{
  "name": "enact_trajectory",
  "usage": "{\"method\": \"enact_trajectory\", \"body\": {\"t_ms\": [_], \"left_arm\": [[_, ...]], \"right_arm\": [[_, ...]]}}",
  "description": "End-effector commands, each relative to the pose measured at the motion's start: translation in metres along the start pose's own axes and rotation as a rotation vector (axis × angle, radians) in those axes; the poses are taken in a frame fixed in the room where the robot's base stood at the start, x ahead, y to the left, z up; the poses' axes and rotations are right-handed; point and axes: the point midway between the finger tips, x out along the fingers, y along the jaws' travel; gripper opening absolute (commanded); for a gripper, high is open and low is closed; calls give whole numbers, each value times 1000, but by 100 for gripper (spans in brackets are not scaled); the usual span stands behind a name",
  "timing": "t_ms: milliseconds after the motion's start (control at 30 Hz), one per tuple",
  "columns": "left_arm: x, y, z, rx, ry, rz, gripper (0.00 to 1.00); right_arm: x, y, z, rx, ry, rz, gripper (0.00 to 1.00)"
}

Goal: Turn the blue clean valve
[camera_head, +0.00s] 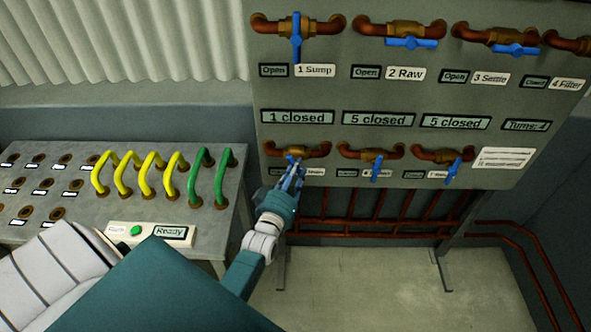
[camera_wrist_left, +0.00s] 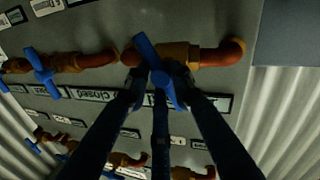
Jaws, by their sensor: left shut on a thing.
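A valve with a blue handle (camera_wrist_left: 158,66) is at the left end of the lower row on the grey panel. Its brass body (camera_head: 296,151) sits on a copper pipe. My left gripper (camera_head: 293,172) is at this valve, shut on the blue handle. In the left wrist view its two dark fingers (camera_wrist_left: 160,85) are on either side of the handle, which lies tilted. The label under this valve is partly hidden by the gripper and too small to read. My right gripper is not in view.
Two more lower valves (camera_head: 376,166) (camera_head: 453,170) have blue handles pointing down. The upper row holds Sump (camera_head: 297,38), Raw (camera_head: 409,43), Settle (camera_head: 515,49) and Filter. Displays read "1 closed", "5 closed", "5 closed", "Turns: 4". A console (camera_head: 225,215) with green and yellow cables stands left.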

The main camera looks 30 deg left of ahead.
Motion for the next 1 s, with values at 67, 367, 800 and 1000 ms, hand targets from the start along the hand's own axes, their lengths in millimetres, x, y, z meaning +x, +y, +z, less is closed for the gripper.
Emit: {"method": "enact_trajectory", "body": {"t_ms": [67, 367, 800, 1000], "left_arm": [[0, 4, -7, 87, -27, -14, 0], [0, 3, -2, 408, -112, -56, 0], [0, 2, 0, 428, -116, -57, 42], [0, 2, 0, 426, -116, -57, 42]], "right_arm": [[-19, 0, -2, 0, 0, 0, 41], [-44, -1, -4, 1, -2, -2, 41], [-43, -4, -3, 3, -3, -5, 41], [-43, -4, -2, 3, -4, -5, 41]]}}
